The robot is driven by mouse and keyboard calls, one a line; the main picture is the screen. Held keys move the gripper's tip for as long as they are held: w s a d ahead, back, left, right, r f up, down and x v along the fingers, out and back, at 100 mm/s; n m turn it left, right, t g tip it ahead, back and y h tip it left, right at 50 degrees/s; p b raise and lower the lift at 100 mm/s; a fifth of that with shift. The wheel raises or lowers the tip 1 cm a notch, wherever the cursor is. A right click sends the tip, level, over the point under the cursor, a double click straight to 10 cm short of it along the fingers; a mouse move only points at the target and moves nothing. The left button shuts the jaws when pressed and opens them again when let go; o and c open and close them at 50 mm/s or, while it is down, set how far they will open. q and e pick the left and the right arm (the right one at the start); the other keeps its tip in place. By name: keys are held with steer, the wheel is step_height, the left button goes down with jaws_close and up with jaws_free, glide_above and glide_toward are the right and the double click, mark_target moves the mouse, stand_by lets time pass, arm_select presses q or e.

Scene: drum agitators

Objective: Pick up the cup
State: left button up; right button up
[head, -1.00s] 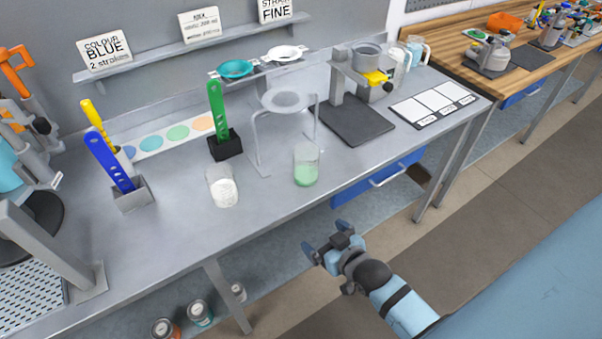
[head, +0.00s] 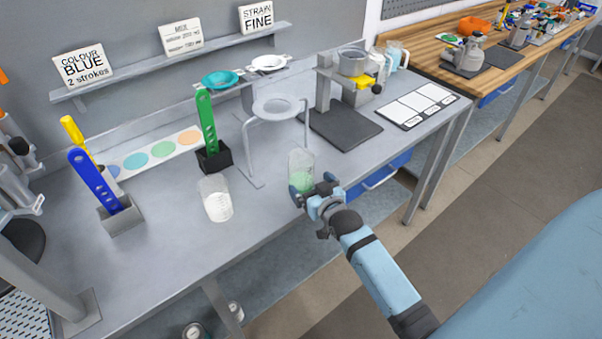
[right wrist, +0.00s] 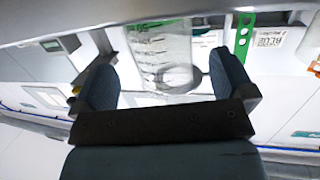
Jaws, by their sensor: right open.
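A clear cup with pale green contents (head: 301,168) stands upright near the front edge of the steel bench. My right gripper (head: 313,188) is open at the cup's front right side, low down. In the right wrist view, the clear cup (right wrist: 165,62) shows between the two open fingers (right wrist: 165,82); whether either finger touches it I cannot tell. A second clear cup with white contents (head: 216,200) stands to the left. My left gripper is not in view.
A strainer stand (head: 274,108) stands just behind the green cup. A black holder with a green paddle (head: 210,150) and a grey holder with a blue paddle (head: 118,215) stand left. A dark-based machine (head: 345,125) stands at the back right. Bench is clear between the cups.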

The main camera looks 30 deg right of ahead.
mark_target(307, 182)
steer(key=p+x, duration=0.1)
steer(key=x, duration=0.4)
steer(key=shift+w+f, duration=0.15)
steer(key=shift+w, duration=0.05)
steer(key=c, duration=0.9)
